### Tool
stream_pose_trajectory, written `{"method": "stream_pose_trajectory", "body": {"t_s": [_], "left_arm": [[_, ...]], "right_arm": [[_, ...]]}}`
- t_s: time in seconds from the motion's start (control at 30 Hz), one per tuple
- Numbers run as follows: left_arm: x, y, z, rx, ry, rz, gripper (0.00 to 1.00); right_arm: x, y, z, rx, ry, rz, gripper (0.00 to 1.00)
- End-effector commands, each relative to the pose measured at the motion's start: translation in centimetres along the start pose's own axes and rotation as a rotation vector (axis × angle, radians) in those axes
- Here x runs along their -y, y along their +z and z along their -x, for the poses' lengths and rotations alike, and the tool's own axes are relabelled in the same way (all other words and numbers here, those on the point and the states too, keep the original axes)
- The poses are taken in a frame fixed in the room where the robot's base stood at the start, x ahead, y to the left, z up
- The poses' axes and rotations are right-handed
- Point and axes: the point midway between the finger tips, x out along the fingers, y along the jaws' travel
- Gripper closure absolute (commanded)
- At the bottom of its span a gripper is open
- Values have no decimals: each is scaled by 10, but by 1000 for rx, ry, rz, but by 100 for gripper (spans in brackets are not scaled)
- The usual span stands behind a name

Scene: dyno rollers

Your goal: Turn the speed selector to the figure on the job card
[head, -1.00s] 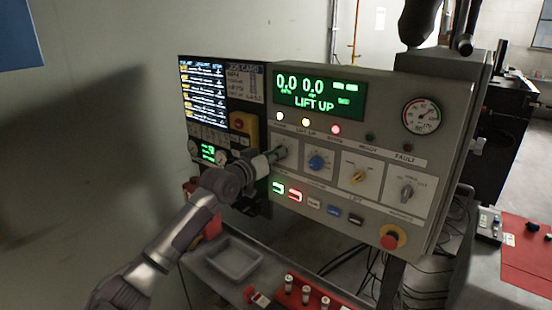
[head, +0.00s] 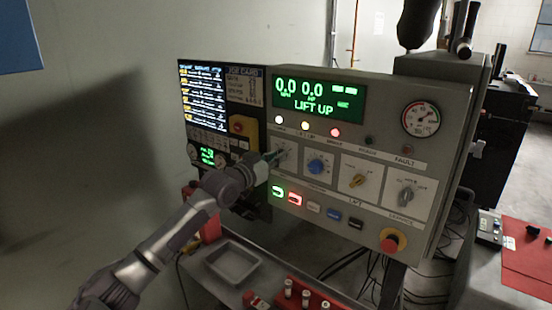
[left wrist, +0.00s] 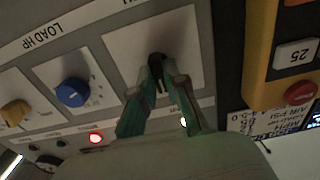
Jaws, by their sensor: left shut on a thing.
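The speed selector appears to be the leftmost dial (head: 286,152) in the row of white plates on the grey console; its label is too small to read. In the left wrist view its dark knob (left wrist: 156,59) sits between my green fingertips. My left gripper (head: 271,158) is shut on this knob, which is mostly hidden by the fingers, so I cannot tell its setting. My right gripper is not in view.
The green display (head: 318,97) reads 0.0, 0.0 and LIFT UP. A blue knob (head: 317,166), a yellow knob (head: 357,181) and a grey knob (head: 406,197) are to the right. A red emergency button (head: 390,244) is lower right. A grey tray (head: 233,264) lies below.

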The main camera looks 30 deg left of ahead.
Motion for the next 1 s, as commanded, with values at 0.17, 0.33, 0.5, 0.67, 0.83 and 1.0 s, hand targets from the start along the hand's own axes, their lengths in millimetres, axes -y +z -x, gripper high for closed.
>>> {"method": "stream_pose_trajectory", "body": {"t_s": [0.17,0.33,0.5,0.67,0.83,1.0], "left_arm": [[0,0,0,1,0,1,66],[0,0,0,0,0,1,62],[0,0,1,1,0,1,62],[0,2,15,2,0,2,62],[0,3,47,5,0,-1,62],[0,3,80,5,0,-1,62]], "right_arm": [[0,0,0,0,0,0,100],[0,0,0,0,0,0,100],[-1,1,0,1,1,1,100],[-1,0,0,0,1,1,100],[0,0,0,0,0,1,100],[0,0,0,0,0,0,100]]}}
